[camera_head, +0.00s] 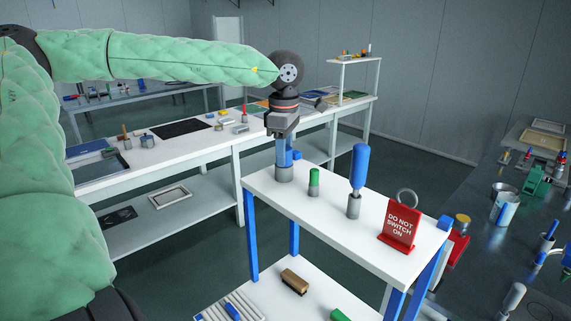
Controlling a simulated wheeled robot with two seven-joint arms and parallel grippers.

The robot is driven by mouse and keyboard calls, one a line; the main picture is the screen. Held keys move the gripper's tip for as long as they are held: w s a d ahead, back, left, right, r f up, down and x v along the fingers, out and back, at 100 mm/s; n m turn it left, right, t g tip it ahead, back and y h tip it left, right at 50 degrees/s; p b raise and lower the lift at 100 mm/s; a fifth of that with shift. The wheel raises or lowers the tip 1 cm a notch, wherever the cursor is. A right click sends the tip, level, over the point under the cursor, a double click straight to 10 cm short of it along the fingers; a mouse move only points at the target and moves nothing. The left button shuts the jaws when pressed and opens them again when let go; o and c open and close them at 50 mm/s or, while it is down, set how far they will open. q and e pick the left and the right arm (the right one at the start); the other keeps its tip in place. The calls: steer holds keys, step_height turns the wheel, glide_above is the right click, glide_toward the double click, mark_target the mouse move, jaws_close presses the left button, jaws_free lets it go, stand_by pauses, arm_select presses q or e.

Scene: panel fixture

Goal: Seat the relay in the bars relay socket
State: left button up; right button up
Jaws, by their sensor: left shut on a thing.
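My left gripper (284,155) points straight down over the back left corner of the white-topped stand. It is shut on a blue-handled thing (290,157), which is mostly hidden by the fingers. A short grey holder (284,174) is directly below the fingertips, and I cannot tell whether the held thing is still inside it. I cannot make out a relay or the bars relay socket for sure in this view. My right gripper is not in view.
The stand (268,197) also carries a green-topped piece (314,177), a large blue handle (359,166) upright in a grey holder (353,206), a ring (406,197) and a red sign (399,227). A long white bench (200,150) stands behind. A dark table (480,225) is at right.

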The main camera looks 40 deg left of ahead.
arm_select(q)
steer(key=shift+r+p, duration=0.75)
steer(key=shift+r, duration=1.85)
stand_by(0.9)
steer(key=shift+r+p, duration=0.8)
steer(key=shift+r, duration=1.65)
